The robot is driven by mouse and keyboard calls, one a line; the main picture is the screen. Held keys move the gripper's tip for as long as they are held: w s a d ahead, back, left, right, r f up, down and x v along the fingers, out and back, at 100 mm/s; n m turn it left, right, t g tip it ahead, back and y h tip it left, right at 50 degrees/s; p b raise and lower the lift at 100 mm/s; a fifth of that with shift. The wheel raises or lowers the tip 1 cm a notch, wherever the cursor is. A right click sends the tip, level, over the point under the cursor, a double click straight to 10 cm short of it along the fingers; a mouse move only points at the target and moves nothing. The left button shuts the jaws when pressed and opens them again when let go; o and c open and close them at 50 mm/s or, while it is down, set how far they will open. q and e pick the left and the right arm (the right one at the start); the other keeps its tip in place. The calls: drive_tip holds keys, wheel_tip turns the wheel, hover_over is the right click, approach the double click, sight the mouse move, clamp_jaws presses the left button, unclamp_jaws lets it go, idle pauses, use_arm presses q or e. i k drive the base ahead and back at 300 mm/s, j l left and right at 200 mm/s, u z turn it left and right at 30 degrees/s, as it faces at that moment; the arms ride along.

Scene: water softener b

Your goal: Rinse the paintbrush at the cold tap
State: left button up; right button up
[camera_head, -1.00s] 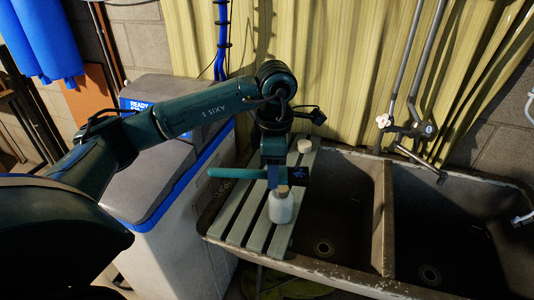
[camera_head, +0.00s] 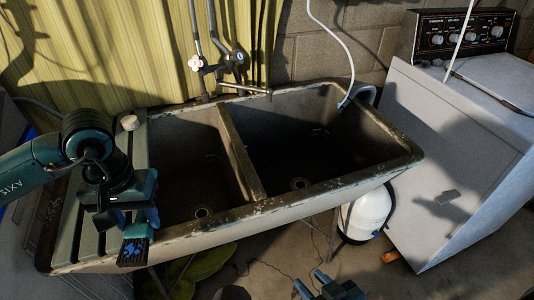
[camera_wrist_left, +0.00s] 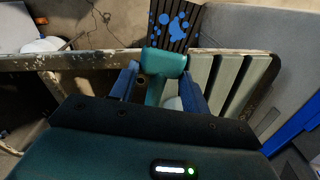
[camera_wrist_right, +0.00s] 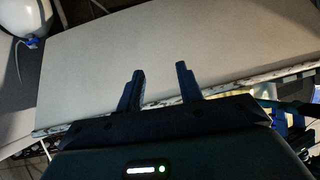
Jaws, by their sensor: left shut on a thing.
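My left gripper (camera_head: 124,210) is shut on the paintbrush. The brush's teal part (camera_wrist_left: 160,75) sits between the fingers in the left wrist view. Its black bristles with blue paint blotches (camera_head: 133,252) point toward the sink's front edge, over the left end of the double sink (camera_head: 300,205). The taps are on the back wall: one with a whitish handle (camera_head: 196,63), one with a dark, bluish handle (camera_head: 238,57), above a metal spout (camera_head: 248,89). No water is visible. My right gripper (camera_head: 314,284) is low in front of the sink, open and empty.
A slatted board (camera_head: 75,225) covers the sink's left end, with a small pale round object (camera_head: 129,122) on it. A white hose (camera_head: 350,60) hangs at the right basin. A washing machine (camera_head: 460,150) and a white tank (camera_head: 368,215) stand right. Both basins look empty.

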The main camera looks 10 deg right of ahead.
sight(237, 57)
drive_tip(key=i+l, duration=0.15)
drive_tip(key=l, duration=0.25)
drive_tip(key=i+l, duration=0.2)
drive_tip(key=l, duration=0.2)
drive_tip(key=i+l, duration=0.15)
drive_tip(key=l, duration=0.25)
drive_tip(key=i+l, duration=0.15)
drive_tip(key=l, duration=0.25)
drive_tip(key=i+l, duration=0.15)
drive_tip(key=l, duration=0.25)
